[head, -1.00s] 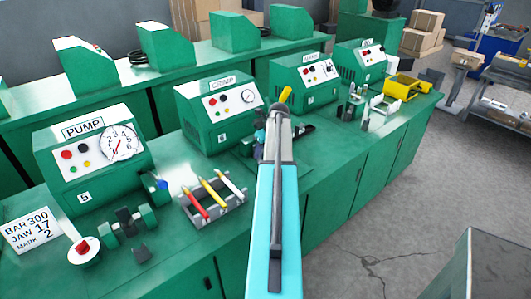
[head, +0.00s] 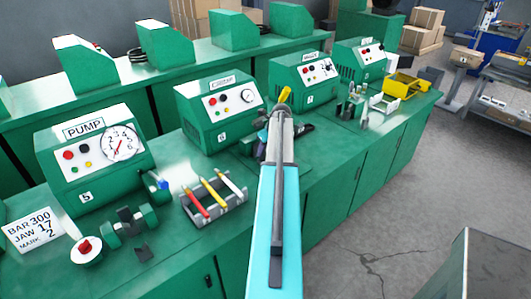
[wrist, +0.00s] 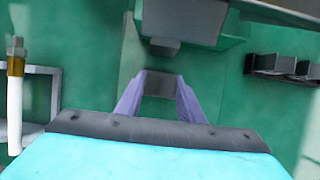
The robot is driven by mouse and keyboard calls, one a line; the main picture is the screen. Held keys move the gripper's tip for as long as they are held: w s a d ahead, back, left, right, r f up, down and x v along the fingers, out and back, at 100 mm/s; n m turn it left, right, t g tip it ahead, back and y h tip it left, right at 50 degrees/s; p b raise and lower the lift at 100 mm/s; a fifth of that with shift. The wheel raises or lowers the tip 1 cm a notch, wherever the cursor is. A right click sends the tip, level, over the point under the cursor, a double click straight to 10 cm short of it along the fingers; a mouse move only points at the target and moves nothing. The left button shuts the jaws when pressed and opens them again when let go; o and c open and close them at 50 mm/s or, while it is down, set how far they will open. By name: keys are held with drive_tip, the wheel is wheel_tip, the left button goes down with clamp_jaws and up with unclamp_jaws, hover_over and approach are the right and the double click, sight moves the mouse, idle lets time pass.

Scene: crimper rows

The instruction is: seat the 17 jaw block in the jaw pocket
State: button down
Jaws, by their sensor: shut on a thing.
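My gripper (wrist: 160,80) shows in the wrist view with its two purple fingers closed on the sides of a small grey block (wrist: 159,88), which I take to be the 17 jaw block. No number can be read on it. Just beyond it, a grey part (wrist: 165,46) sticks out under the green crimper housing (wrist: 195,18). The block looks close to this part, but a gap or contact cannot be told. The jaw pocket cannot be made out clearly. In the head view the crimper (head: 222,112) stands behind my arm, which hides the fingers and block.
A pump (head: 92,155) and a card (head: 33,230) reading BAR 300, JAW 17, MARK 2 stand at left. A rack of coloured sticks (head: 213,199) lies left of my arm. Dark grey blocks (wrist: 283,65) lie at right in the wrist view. Bench front right of my arm is clear.

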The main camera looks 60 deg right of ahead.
drive_tip(key=shift+f+p, duration=0.3)
drive_tip(key=shift+f, duration=0.65)
drive_tip(key=shift+f, duration=0.1)
drive_tip(key=shift+s+a+f, duration=0.15)
drive_tip(key=shift+a+f, duration=0.05)
drive_tip(key=shift+f, duration=0.4)
drive_tip(key=c, duration=1.2)
unclamp_jaws()
drive_tip(key=shift+f, duration=0.1)
drive_tip(key=shift+a, duration=0.1)
drive_tip(key=shift+r, duration=0.55)
drive_tip(key=d+b+v, duration=0.1)
drive_tip(key=b+v, duration=0.2)
drive_tip(key=v, duration=0.9)
drive_tip(key=shift+a+r, duration=0.25)
drive_tip(key=shift+r, duration=0.05)
